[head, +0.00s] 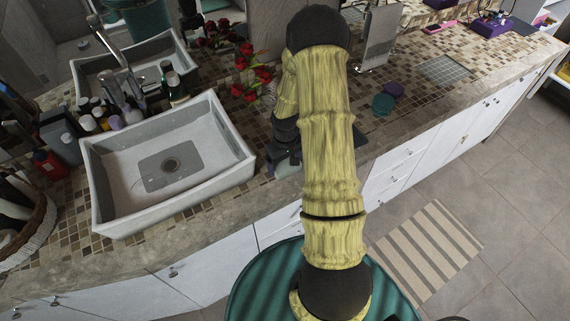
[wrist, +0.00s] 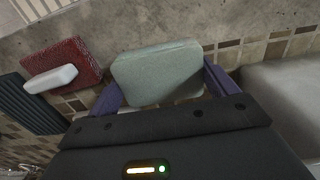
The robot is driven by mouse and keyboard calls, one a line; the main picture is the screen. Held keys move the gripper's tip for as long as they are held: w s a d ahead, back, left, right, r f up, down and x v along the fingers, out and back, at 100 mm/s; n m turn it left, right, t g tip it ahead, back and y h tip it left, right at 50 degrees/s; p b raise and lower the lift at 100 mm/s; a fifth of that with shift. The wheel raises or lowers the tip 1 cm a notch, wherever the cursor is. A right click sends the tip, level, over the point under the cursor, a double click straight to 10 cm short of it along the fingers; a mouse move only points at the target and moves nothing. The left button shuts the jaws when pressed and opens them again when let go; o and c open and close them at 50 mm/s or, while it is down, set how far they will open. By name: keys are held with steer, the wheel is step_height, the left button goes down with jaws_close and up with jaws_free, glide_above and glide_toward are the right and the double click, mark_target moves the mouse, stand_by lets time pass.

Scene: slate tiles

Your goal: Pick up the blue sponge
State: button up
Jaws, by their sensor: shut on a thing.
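A pale blue-green block (wrist: 157,72), which looks like the sponge, sits between the two purple fingers of my gripper (wrist: 160,88) in the wrist view. The fingers are shut on its two sides. Its near edge is partly hidden by the dark gripper body. In the head view my gripper (head: 283,155) is over the tiled counter just right of the near sink, largely hidden by my arm. I cannot make out the sponge clearly there.
In the wrist view a dark red textured pad (wrist: 66,62), a white bar (wrist: 50,79) and a dark ridged mat (wrist: 28,104) lie left of the sponge. In the head view the near sink (head: 243,155), red flowers (head: 262,75) and bottles (head: 101,116) are close by.

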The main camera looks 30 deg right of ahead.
step_height(320, 180, up, 28)
steer(key=b, duration=0.2)
steer(key=shift+b, duration=0.35)
steer(key=shift+f, duration=0.15)
steer(key=o, duration=0.3)
steer(key=shift+c, duration=0.8)
steer(key=shift+w+a, duration=0.1)
